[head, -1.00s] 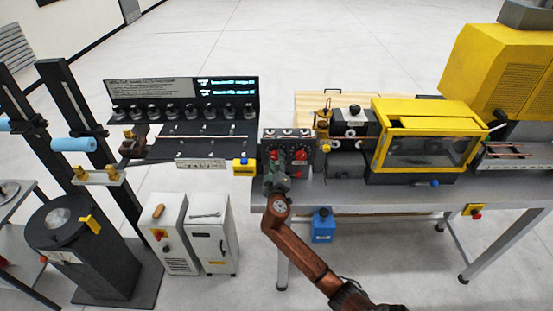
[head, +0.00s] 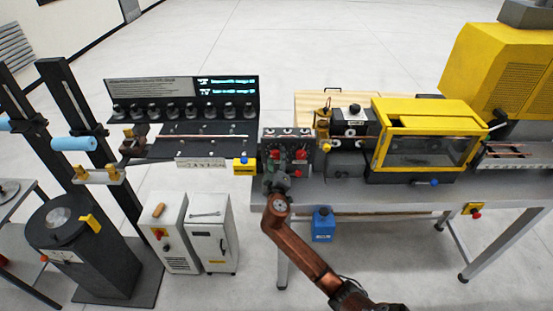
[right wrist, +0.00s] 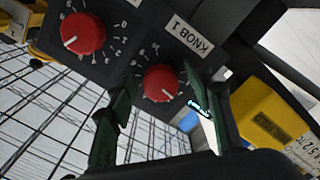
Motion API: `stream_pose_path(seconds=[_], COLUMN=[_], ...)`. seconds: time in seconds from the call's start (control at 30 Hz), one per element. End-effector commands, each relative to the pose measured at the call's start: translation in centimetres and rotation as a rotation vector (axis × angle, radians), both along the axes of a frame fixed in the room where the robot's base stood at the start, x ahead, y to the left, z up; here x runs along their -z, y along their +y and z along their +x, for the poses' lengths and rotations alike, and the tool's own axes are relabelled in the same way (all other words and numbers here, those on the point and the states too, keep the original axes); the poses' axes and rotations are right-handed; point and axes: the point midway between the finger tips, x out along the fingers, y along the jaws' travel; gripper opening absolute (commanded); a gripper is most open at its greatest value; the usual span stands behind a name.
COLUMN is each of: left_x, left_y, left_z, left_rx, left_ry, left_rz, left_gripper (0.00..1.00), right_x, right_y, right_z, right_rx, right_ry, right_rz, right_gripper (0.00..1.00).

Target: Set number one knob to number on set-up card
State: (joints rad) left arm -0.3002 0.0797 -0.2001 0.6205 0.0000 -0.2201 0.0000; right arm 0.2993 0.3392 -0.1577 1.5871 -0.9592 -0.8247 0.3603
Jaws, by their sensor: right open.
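The red number one knob (right wrist: 161,83) sits on a dark panel beside a white label reading KNOB 1 (right wrist: 188,32) in the right wrist view. Its white pointer mark and the dial numbers around it show, but are too small to read surely. My right gripper (right wrist: 158,78) is open, with its green fingers on either side of that knob; I cannot tell if they touch it. In the head view my right gripper (head: 276,178) is at the front of the dark control box (head: 317,150). I cannot pick out the set-up card. My left gripper is not in view.
A second red knob (right wrist: 83,33) is close by on the same panel. A yellow box (right wrist: 268,122) lies right of the fingers in the wrist view. A grey bench (head: 400,197) carries a yellow-framed guard (head: 430,110). A black display rack (head: 228,88) stands left of the control box.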

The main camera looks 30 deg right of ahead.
Motion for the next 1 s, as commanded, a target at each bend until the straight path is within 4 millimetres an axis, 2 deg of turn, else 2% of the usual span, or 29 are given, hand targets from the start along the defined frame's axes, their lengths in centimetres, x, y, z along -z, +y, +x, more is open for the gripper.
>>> stream_pose_path(seconds=[0.27, 0.7, 1.0], left_x=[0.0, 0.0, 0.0], left_y=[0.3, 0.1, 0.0], left_z=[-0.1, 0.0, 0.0], left_rx=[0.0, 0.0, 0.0], left_ry=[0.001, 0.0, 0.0], left_rz=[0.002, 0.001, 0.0], left_gripper=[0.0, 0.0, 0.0], right_x=[0.1, 0.1, 0.0], right_y=[0.6, 4.9, 6.2], right_z=[-0.8, -8.1, -10.2], right_rx=[-0.001, 0.0, 0.0], right_ry=[-0.001, 0.0, 0.0], right_rz=[0.002, 0.004, 0.0], right_gripper=[0.47, 0.47, 0.47])
